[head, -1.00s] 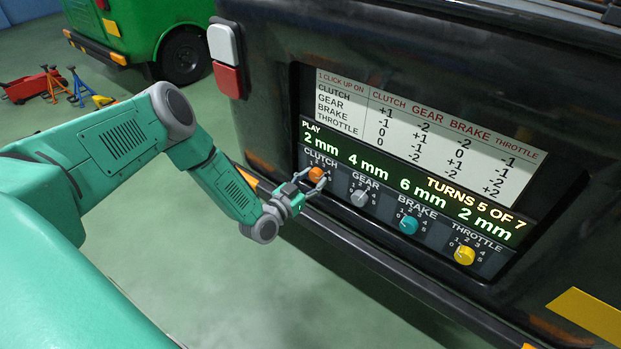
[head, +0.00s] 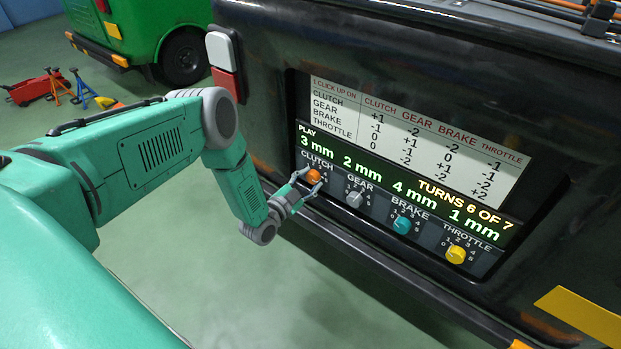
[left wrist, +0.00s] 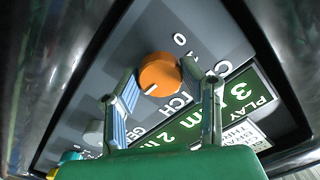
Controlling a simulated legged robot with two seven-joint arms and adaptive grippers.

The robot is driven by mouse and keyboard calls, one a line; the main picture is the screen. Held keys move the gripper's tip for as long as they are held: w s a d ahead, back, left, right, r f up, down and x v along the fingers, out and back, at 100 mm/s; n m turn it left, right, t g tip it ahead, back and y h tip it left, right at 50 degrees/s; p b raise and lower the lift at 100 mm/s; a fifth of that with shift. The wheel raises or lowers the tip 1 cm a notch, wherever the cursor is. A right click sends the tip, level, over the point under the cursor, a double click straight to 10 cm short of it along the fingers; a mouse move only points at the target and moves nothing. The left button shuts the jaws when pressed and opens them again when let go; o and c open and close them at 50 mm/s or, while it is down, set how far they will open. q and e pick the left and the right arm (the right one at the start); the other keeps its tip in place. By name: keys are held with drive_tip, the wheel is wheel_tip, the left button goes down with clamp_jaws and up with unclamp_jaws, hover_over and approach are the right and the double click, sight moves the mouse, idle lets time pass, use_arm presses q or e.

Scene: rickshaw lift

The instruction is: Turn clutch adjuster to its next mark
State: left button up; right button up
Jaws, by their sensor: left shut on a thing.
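The orange clutch adjuster (head: 313,177) is a round knob at the left end of the panel's lower row, under the CLUTCH label. It also shows in the left wrist view (left wrist: 158,74), with a white pointer line on its face. My left gripper (head: 307,182) is at this knob with a finger on either side, shut on it. In the left wrist view the fingers (left wrist: 168,85) straddle the knob. The display (head: 400,185) reads 3 mm, 2 mm, 4 mm, 1 mm and TURNS 6 OF 7. My right gripper is not in view.
Grey gear knob (head: 354,197), teal brake knob (head: 402,225) and yellow throttle knob (head: 456,254) sit to the right in the same row. A white chart (head: 415,135) is above. A black bumper ledge (head: 370,255) runs below. A green vehicle (head: 150,35) stands behind.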

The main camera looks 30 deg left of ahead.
use_arm(q)
drive_tip(key=shift+w+r+m, duration=0.2)
drive_tip(key=shift+m, duration=0.5)
drive_tip(key=shift+d, duration=0.1)
drive_tip(key=o, duration=1.1)
drive_tip(key=shift+o, duration=0.2)
drive_tip(key=shift+f, duration=0.1)
drive_tip(key=shift+s, duration=0.2)
drive_tip(key=shift+s+f, duration=0.1)
drive_tip(key=shift+s, duration=0.2)
drive_tip(key=s+a, duration=0.1)
drive_tip(key=s, duration=1)
